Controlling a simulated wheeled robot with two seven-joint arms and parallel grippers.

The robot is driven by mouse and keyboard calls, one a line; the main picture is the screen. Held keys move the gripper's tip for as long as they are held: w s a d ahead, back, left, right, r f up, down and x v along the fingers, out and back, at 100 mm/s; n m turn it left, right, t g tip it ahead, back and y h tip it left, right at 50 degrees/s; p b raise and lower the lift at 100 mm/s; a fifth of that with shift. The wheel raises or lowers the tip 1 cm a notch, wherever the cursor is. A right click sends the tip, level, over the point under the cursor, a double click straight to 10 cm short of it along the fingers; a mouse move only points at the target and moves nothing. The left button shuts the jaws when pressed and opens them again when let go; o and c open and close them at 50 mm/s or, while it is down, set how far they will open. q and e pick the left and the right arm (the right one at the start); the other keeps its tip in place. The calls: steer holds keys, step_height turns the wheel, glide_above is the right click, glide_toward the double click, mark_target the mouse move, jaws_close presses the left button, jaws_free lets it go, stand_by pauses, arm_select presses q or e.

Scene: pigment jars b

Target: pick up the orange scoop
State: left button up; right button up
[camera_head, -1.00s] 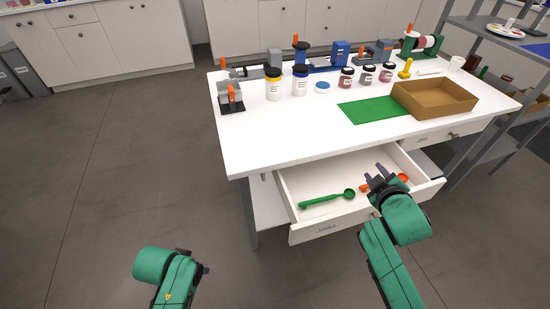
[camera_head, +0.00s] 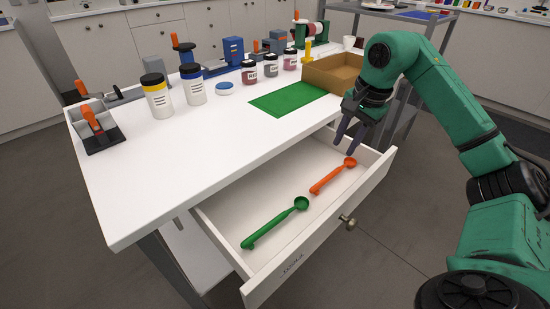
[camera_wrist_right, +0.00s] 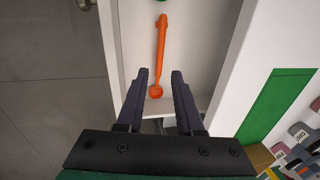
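The orange scoop (camera_head: 334,175) lies in the open drawer (camera_head: 286,235), to the right of a green scoop (camera_head: 276,222). In the right wrist view the orange scoop (camera_wrist_right: 161,50) lies lengthwise, its bowl seen between my fingertips. My right gripper (camera_head: 347,145) is above the drawer's right end, pointing down, near the bowl of the orange scoop. Its fingers (camera_wrist_right: 162,73) are apart with nothing held between them. My left gripper is out of view.
The white table (camera_head: 190,150) overhangs the drawer's back. A green mat (camera_head: 287,98), a brown box (camera_head: 333,73) and several jars stand on it. The drawer's front wall has a knob (camera_head: 348,222). The drawer floor around the scoops is clear.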

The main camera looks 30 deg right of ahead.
steer(key=b, duration=0.3)
glide_toward(326, 179)
steer(key=f, duration=0.3)
steer(key=w+f+b, duration=0.1)
steer(key=f, duration=0.2)
steer(key=f+b, duration=0.1)
steer(key=f, duration=0.2)
steer(key=shift+w+a+f, duration=0.1)
steer(key=shift+w, duration=0.3)
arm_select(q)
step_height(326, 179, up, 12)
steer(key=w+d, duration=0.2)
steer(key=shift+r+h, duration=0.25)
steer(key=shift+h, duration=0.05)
arm_select(e)
steer(key=shift+c, duration=0.3)
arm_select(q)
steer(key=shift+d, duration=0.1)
arm_select(e)
jaws_close()
